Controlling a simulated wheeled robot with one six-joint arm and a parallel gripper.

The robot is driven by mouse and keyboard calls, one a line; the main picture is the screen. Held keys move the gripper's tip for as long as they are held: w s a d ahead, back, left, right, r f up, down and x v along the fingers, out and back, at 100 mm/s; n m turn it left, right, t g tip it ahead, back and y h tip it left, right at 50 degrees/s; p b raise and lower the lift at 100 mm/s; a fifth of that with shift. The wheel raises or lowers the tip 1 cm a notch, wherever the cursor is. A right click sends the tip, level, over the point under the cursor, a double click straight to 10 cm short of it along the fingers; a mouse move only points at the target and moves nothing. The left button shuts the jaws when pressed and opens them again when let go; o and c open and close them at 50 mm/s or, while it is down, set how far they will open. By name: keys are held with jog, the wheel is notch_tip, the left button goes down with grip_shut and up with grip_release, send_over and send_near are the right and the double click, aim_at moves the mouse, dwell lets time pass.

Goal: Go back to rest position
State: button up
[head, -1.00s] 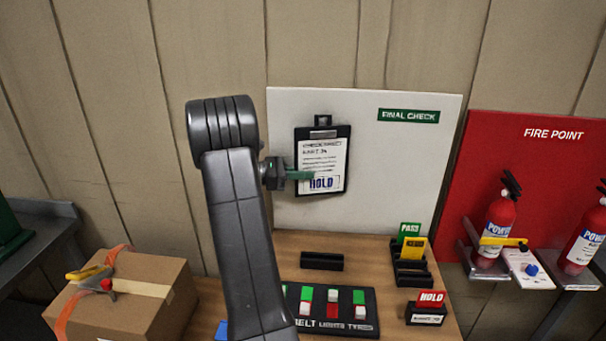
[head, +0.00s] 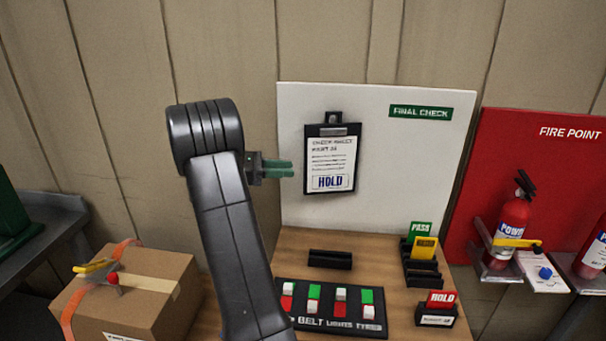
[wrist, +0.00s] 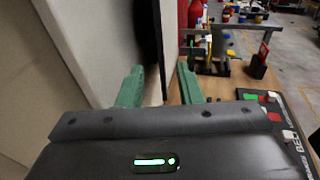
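My gripper (head: 280,169) is in front of the white final check board (head: 425,160), left of the clipboard and apart from it in the head view. In the wrist view its two green fingers (wrist: 158,88) stand apart with nothing between them. The clipboard (head: 330,183) hangs on the board and its sheet reads HOLD. My dark arm rises at the left of the board and hides part of the table.
A wooden table (head: 290,245) carries a switch panel (head: 330,321), an empty black holder (head: 330,259), a card rack (head: 424,278) and a red HOLD card (head: 441,299). A cardboard box (head: 170,300) stands left. Fire extinguishers (head: 510,225) stand right.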

jog(key=a, duration=0.5)
jog(key=shift+s+a+r+b, duration=0.25)
jog(key=shift+a+r+b, duration=0.05)
jog(key=shift+r, duration=0.05)
jog(key=d+p, duration=0.1)
jog(key=d, duration=0.3)
jog(key=d+f+p, duration=0.1)
jog(key=d, duration=0.4)
jog(key=w+d+p, duration=0.1)
jog(key=d, duration=0.4)
jog(key=shift+f, duration=0.25)
jog(key=shift+s+a+r+b, duration=0.2)
jog(key=shift+s+b, duration=0.1)
jog(key=shift+b, duration=0.1)
jog(key=shift+s+f, duration=0.1)
